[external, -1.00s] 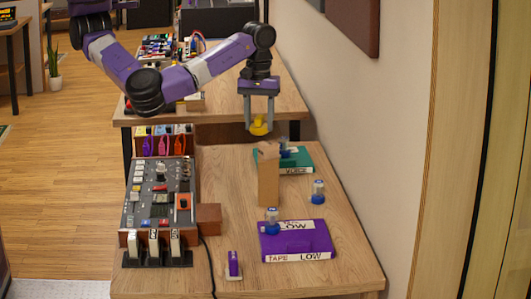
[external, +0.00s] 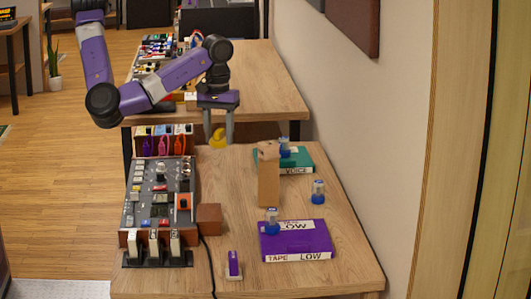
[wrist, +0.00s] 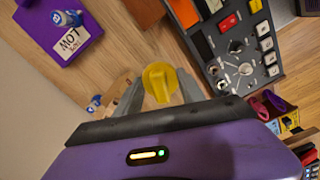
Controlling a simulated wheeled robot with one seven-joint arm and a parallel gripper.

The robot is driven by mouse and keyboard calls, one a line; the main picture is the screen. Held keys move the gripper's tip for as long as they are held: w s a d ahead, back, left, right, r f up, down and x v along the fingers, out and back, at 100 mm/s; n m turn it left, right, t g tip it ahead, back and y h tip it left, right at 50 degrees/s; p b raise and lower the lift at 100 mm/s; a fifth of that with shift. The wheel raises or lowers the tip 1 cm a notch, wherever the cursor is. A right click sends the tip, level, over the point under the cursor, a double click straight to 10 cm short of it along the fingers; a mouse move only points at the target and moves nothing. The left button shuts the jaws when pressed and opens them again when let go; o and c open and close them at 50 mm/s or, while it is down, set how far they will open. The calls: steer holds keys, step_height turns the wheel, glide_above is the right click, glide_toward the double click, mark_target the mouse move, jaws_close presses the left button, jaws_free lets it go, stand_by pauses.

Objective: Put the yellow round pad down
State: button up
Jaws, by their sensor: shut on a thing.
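The yellow round pad (external: 218,138) is held between the fingertips of my gripper (external: 218,140), above the back part of the near wooden table. In the wrist view the yellow pad (wrist: 160,80) sits between the two grey fingers of my gripper (wrist: 158,92), with a raised ridge facing the camera. The gripper is shut on it. In the external view the pad hangs left of the upright wooden block, apart from it. How high it is above the table is hard to tell.
A mixer panel (external: 158,200) stands at the table's left, with a brown block (external: 208,218) beside it. A wooden block (external: 268,180), a teal VOICE case (external: 297,165), a purple LOW case (external: 296,240) and blue-based bottles (external: 318,192) stand right. Bare table (external: 228,180) lies between.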

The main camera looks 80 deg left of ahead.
step_height(320, 180, down, 19)
steer(key=shift+r, duration=0.15)
stand_by(0.5)
steer(key=shift+f, duration=0.2)
steer(key=o, duration=1.4)
steer(key=shift+r, duration=0.1)
steer(key=shift+c, duration=0.2)
